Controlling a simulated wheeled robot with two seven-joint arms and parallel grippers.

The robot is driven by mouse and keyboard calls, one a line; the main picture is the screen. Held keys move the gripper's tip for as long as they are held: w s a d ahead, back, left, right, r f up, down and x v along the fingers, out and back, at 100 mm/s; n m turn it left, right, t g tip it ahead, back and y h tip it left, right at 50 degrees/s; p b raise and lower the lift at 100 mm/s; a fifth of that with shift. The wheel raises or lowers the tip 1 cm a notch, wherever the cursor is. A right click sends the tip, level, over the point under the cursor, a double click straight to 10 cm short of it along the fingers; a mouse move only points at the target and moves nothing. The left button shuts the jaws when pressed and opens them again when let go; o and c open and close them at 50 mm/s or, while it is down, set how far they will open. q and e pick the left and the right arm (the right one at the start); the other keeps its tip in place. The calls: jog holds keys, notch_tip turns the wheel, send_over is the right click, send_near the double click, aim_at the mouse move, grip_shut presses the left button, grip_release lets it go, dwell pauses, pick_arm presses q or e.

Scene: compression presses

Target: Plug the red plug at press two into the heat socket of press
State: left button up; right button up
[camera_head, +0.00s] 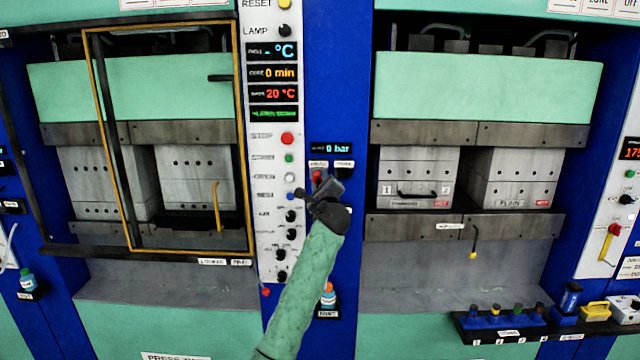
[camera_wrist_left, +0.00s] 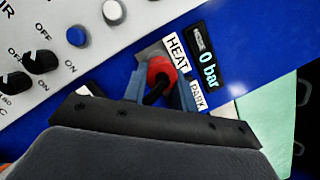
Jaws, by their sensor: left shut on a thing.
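My left gripper (camera_head: 319,184) is at the blue panel between the two presses, its arm coming up from below. It is shut on the red plug (camera_head: 317,174), which also shows between the fingers in the left wrist view (camera_wrist_left: 160,70). The plug is at the panel, beside the HEAT label (camera_wrist_left: 177,53). The heat socket is hidden behind the plug and fingers, so I cannot tell how deep the plug sits. The PARK label (camera_wrist_left: 197,95) is just right of the fingers. My right gripper is not in view.
A white control strip (camera_head: 275,150) with knobs and buttons stands left of the gripper. A yellow-framed guard (camera_head: 242,130) crosses the left press. A display reading 0 bar (camera_head: 331,148) is just above the gripper. A tray (camera_head: 470,330) with small items is at lower right.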

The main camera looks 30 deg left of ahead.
pick_arm(q)
jog(key=shift+w+a, duration=0.25)
jog(key=shift+w, duration=0.05)
jog(key=shift+w+a+r, duration=0.1)
jog(key=shift+w+a, duration=0.2)
jog(key=shift+w, duration=0.25)
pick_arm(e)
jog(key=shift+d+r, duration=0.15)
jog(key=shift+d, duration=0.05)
